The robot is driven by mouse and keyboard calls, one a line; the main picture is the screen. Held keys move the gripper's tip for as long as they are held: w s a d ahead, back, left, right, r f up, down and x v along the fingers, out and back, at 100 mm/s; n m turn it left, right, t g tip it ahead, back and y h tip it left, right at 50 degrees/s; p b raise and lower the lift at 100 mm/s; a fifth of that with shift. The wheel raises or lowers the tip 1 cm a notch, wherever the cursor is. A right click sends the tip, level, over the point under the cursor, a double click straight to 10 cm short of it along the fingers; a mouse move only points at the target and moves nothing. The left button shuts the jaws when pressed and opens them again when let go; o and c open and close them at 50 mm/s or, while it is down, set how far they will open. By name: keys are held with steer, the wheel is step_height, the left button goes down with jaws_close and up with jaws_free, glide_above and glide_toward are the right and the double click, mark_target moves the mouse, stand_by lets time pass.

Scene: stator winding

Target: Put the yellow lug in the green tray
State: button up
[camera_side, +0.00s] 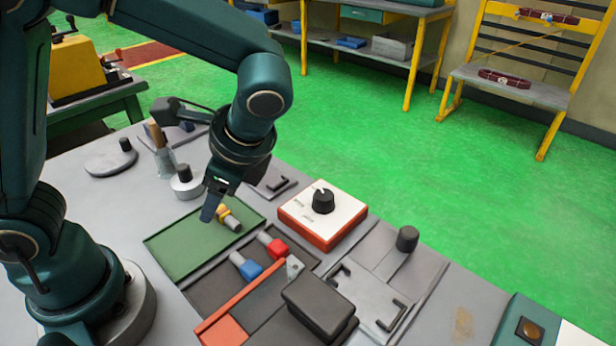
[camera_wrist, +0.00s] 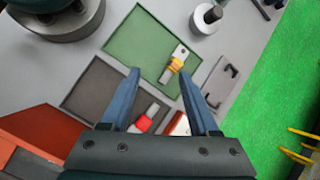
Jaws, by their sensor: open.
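The yellow lug (camera_side: 230,219), a metal piece with a yellow band, lies on the green tray (camera_side: 185,246) near its right-hand side. In the wrist view the yellow lug (camera_wrist: 177,63) also rests on the green tray (camera_wrist: 135,45), close to the edge. My gripper (camera_side: 212,206) is over the tray beside the lug. In the wrist view my gripper (camera_wrist: 158,72) has its two blue fingers spread wide, with nothing held between them. The lower part of the lug is clear of the fingers in that view.
A dark tray in front of the green one holds a red lug (camera_side: 272,245) and a blue lug (camera_side: 245,266). A red and white box with a black knob (camera_side: 323,200) stands to the right.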

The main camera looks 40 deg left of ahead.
steer(key=s+r+n+t+h, duration=0.4)
steer(key=r+n+t+h, duration=0.1)
steer(key=n, duration=0.6)
steer(key=shift+s+d+r+t+h, duration=0.35)
steer(key=shift+t+h, duration=0.25)
steer(key=shift+t, duration=0.1)
stand_by(0.4)
